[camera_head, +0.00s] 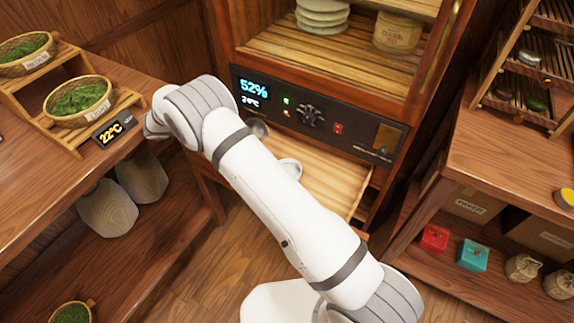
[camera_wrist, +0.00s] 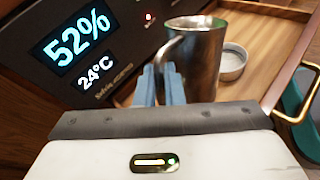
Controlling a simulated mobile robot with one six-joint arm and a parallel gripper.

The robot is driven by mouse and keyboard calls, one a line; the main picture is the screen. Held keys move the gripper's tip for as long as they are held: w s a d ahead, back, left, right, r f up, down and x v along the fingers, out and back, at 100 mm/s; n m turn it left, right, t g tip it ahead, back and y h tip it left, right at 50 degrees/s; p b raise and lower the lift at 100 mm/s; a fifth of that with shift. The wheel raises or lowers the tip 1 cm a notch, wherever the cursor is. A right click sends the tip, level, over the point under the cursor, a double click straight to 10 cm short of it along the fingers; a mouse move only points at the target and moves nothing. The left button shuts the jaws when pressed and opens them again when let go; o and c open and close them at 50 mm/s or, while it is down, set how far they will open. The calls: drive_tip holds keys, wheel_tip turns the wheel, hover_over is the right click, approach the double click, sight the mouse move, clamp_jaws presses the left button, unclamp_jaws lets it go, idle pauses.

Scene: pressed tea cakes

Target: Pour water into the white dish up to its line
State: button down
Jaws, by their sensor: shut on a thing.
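My gripper (camera_wrist: 171,84) has its two blue fingers closed on the handle of a metal jug (camera_wrist: 202,62) in the wrist view. The jug looks close to upright, with its mouth at the top of the picture; its contents are not visible. The white dish (camera_wrist: 233,64) is just right of and beyond the jug, on a wooden pull-out tray (camera_wrist: 262,28). In the head view the dish (camera_head: 291,167) is partly covered by my arm, and a small part of the jug (camera_head: 259,128) shows beside the cabinet panel. Neither the dish's line nor any water in it can be made out.
The cabinet panel (camera_head: 316,118) reading 52% and 24°C stands close behind the jug. A brass handle (camera_wrist: 298,95) is at the tray's front. A bench with baskets of green leaves (camera_head: 78,98) is left; a shelf with red (camera_head: 434,238) and teal boxes (camera_head: 473,255) is right.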

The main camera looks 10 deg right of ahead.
drive_tip(key=w+a+r+n+h+p, duration=0.1)
drive_tip(key=r+h+p, duration=0.1)
drive_tip(key=r, duration=0.5)
drive_tip(key=a+r+n+h+p, duration=0.1)
drive_tip(key=a+r+p, duration=0.1)
drive_tip(key=r+p, duration=0.3)
drive_tip(key=shift+w+a+r+n+h, duration=0.15)
drive_tip(key=shift+w+r+n+h, duration=0.2)
drive_tip(key=shift+r, duration=0.6)
